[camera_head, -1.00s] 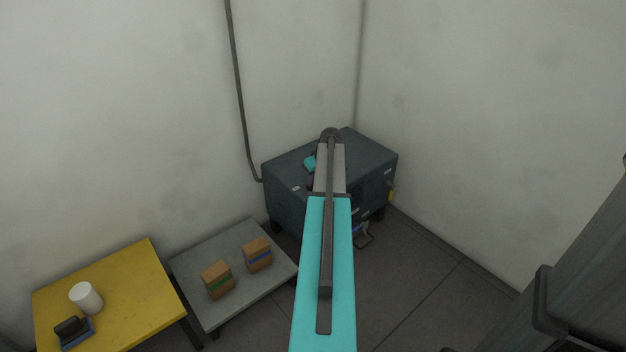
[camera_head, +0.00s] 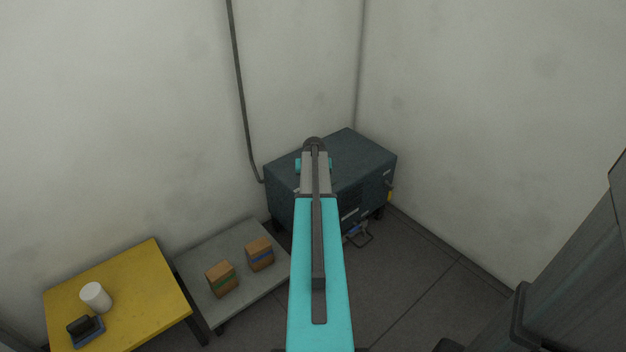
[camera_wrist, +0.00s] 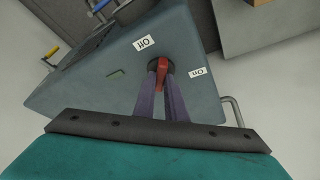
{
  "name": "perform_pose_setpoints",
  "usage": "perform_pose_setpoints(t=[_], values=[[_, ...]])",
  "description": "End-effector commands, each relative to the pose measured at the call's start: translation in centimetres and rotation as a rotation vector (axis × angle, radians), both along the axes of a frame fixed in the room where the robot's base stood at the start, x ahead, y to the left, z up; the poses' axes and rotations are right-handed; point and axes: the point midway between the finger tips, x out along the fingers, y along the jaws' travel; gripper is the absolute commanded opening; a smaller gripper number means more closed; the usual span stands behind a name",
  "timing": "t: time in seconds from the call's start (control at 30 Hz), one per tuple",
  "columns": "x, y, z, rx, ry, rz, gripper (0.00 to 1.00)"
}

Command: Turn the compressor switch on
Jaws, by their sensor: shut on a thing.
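The compressor (camera_head: 345,150) is a blue-grey box standing in the room's corner. Its panel (camera_wrist: 110,95) fills much of the wrist view. The switch (camera_wrist: 162,76) is a small red lever on a dark round base. White labels sit to either side: a larger one (camera_wrist: 146,42) at upper left, which seems to read OFF upside down, and a smaller one (camera_wrist: 198,72) at right, seemingly ON. My gripper (camera_wrist: 162,80) has its two purple fingers shut on the red lever, one on each side. In the head view my teal arm hides the switch and fingers.
Yellow (camera_wrist: 50,52) and blue (camera_wrist: 103,6) handles show at upper left. A grey low table (camera_head: 235,295) with two boxes and a yellow table (camera_head: 140,290) stand left.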

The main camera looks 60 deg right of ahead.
Motion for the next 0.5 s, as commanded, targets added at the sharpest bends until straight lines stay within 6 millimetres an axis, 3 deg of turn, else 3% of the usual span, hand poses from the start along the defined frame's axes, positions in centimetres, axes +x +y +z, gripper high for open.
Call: perform_pose_setpoints(t=[0.5], values=[[0.41,0.27,0.04,0.003,0.002,-0.355,0.0]])
